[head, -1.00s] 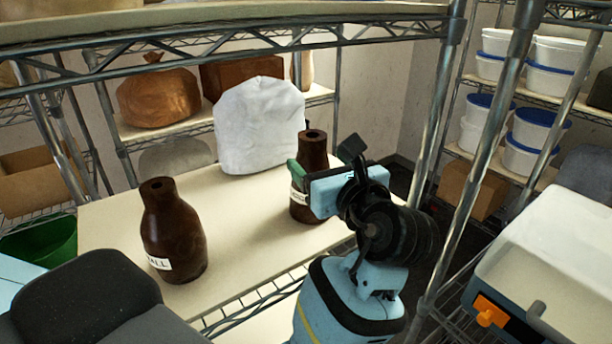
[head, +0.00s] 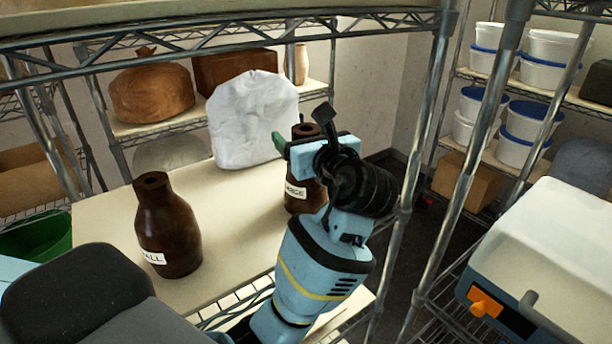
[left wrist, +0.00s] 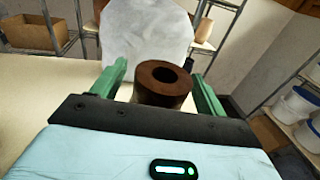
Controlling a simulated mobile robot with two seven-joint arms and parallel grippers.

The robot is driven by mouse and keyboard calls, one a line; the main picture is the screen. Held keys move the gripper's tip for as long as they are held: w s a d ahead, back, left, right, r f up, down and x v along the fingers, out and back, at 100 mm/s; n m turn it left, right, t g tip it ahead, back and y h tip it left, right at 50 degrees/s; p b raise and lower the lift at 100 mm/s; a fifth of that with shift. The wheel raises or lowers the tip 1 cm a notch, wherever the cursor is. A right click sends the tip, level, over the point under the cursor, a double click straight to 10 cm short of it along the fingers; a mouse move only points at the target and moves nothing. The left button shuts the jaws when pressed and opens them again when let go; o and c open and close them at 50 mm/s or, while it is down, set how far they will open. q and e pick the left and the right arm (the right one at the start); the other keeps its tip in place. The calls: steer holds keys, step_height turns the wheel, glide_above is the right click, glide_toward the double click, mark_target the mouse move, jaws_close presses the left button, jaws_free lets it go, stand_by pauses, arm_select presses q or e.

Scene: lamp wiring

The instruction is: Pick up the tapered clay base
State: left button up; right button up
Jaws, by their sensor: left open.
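Two dark brown, bottle-shaped clay bases with narrow necks stand on the cream shelf board (head: 225,260). The left clay base (head: 168,228) has a white label ending in "ALL". The right clay base (head: 300,198) has a label that seems to read "LARGE" and is partly hidden by my arm. My left gripper (head: 300,143) is open at the neck of the right base. In the left wrist view, the green fingers of my left gripper (left wrist: 160,75) are on either side of that base's round, hollow neck (left wrist: 163,86), with gaps showing. My right gripper is not in view.
A white bag (head: 254,118) stands close behind the right base. A metal post (head: 425,130) rises to the right of my arm, and a shelf beam (head: 200,48) crosses above. A green bin (head: 38,238) is at left. Board between the bases is clear.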

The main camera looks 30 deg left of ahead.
arm_select(q)
steer(key=shift+w+a, duration=0.15)
steer(key=shift+a, duration=0.1)
steer(key=shift+c, duration=0.3)
jaws_close()
steer(key=shift+r, duration=0.15)
